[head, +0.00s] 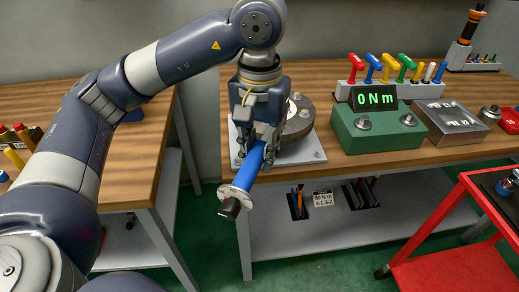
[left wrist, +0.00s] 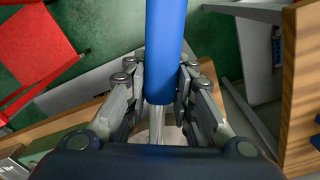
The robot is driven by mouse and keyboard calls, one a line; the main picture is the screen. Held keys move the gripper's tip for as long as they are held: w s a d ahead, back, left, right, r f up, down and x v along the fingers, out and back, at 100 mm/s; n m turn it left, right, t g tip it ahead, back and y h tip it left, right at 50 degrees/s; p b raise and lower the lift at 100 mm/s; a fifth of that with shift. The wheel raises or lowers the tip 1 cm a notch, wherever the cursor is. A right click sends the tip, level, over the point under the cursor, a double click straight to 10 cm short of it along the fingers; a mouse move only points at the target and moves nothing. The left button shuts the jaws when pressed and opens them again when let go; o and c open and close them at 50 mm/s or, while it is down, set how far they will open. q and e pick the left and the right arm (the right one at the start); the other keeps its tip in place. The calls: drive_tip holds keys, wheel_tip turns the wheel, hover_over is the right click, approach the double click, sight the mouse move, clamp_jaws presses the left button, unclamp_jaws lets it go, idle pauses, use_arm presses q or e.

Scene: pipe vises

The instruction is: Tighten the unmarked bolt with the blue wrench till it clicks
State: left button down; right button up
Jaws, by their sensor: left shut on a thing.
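My left gripper (head: 258,152) is shut on the blue wrench (head: 248,168), which also fills the top middle of the left wrist view (left wrist: 166,50). The wrench points down toward the front, with a pale disc and a dark end piece (head: 231,207) at its low end, out past the table's front edge. Behind the gripper, a round dark flange (head: 300,122) sits on a white base plate (head: 312,155) on the wooden table. A few bolt heads (head: 304,113) show on it. The gripper hides its left part, and I cannot tell which bolt is unmarked. My right gripper is not in view.
A green box (head: 372,138) with a display reading 0 N m (head: 375,97) stands right of the flange. Behind it is a rack of coloured handles (head: 388,88). A card (head: 323,199) reading 90 N m, 1-3-2 hangs below. A red cart (head: 440,270) stands at the front right.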

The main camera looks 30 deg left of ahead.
use_arm(q)
drive_tip(key=shift+r+p, duration=0.75)
drive_tip(key=shift+r, duration=0.4)
drive_tip(key=shift+r+p, duration=0.55)
drive_tip(key=shift+r, duration=0.1)
